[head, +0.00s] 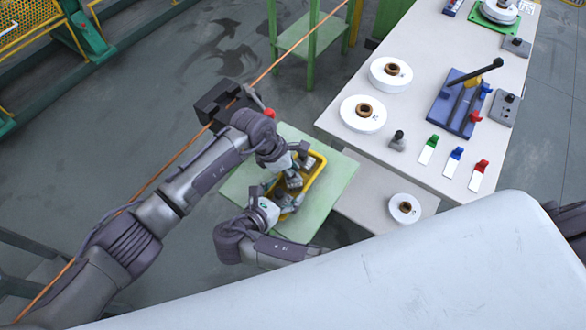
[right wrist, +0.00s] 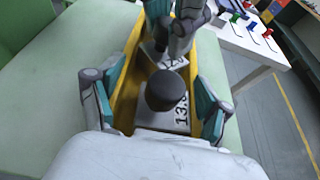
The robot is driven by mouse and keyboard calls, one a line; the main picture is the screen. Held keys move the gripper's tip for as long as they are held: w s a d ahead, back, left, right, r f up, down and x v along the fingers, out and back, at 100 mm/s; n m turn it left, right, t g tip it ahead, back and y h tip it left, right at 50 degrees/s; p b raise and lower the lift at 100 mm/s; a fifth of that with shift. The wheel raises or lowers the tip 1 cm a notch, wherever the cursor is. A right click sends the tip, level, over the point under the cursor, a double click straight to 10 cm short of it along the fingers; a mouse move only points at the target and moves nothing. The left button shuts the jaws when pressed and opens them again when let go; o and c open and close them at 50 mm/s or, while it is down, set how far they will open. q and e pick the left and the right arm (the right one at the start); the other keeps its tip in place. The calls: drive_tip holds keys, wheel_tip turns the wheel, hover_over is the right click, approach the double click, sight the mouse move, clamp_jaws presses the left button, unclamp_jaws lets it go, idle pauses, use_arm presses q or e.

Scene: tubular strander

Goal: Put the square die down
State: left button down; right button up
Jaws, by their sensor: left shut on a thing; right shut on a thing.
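A yellow tray (head: 316,178) is at the green tabletop; its wall also shows in the right wrist view (right wrist: 126,88). My right gripper (right wrist: 160,98) has one finger along each long side of the tray and is shut on it. Between these fingers, a grey block with a black round knob (right wrist: 167,91) and printed digits lies inside the tray. My left gripper (head: 292,166) is over the tray's far part, shut on a grey die (right wrist: 160,58), whose plate shows low between the tray walls. The fingers hide its upper part, and I cannot tell whether it touches the tray floor.
The green table (head: 335,172) has bare room around the tray. A white bench (head: 385,160) to the right carries white spools (head: 361,113), a blue fixture (head: 462,100) and coloured tags (head: 428,150). An orange strand (head: 180,150) runs diagonally past my left arm.

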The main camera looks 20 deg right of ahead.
use_arm(q)
drive_tip(key=c, duration=1)
unclamp_jaws()
drive_tip(key=shift+o, duration=0.2)
drive_tip(key=v, duration=1.2)
drive_tip(key=shift+r, duration=0.1)
use_arm(e)
drive_tip(key=o, duration=1.2)
drive_tip(key=shift+c, duration=0.2)
drive_tip(key=shift+s+a, duration=0.1)
